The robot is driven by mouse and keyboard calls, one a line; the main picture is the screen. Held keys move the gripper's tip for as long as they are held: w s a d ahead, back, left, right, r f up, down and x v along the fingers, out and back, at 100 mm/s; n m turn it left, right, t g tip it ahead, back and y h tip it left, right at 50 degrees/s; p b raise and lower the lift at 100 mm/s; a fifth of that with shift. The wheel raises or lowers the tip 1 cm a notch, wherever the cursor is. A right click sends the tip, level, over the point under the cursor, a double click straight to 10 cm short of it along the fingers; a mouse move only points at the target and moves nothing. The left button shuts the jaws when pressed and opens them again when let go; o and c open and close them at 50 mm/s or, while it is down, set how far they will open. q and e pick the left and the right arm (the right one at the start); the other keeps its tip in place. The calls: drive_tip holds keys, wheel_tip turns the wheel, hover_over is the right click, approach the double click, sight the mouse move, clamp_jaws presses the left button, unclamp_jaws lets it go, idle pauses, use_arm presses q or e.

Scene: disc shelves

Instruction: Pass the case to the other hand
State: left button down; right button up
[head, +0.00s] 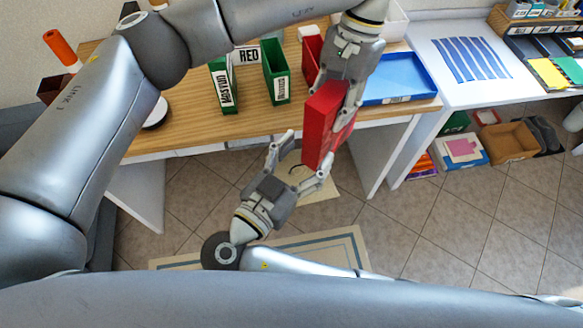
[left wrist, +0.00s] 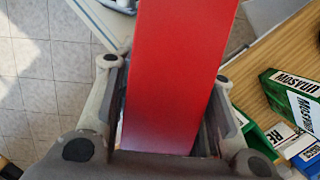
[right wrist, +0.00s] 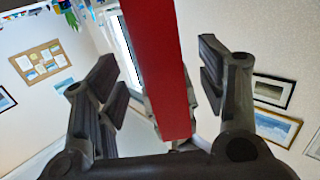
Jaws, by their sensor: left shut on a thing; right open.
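The red case (head: 321,122) is held in the air in front of the table. My left gripper (head: 346,98) is shut on its upper part; the left wrist view shows the case (left wrist: 180,75) between both fingers. My right gripper (head: 303,161) is open below and to the left of the case, its fingers pointing up toward the lower end. In the right wrist view the case (right wrist: 158,70) shows between the two open fingers, with a gap on each side. I cannot tell how deep the case reaches between them.
The wooden table (head: 185,112) behind carries green holders (head: 276,86), a red holder (head: 310,50) and a blue tray (head: 400,82). A white table (head: 425,45) with blue strips stands at the right. Boxes (head: 510,142) sit on the floor under it.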

drive_tip(key=x, duration=0.7)
drive_tip(key=c, duration=1.3)
use_arm(q)
drive_tip(key=c, duration=0.9)
unclamp_jaws()
use_arm(e)
drive_tip(key=shift+s, duration=0.1)
clamp_jaws()
use_arm(q)
drive_tip(key=shift+o, duration=0.2)
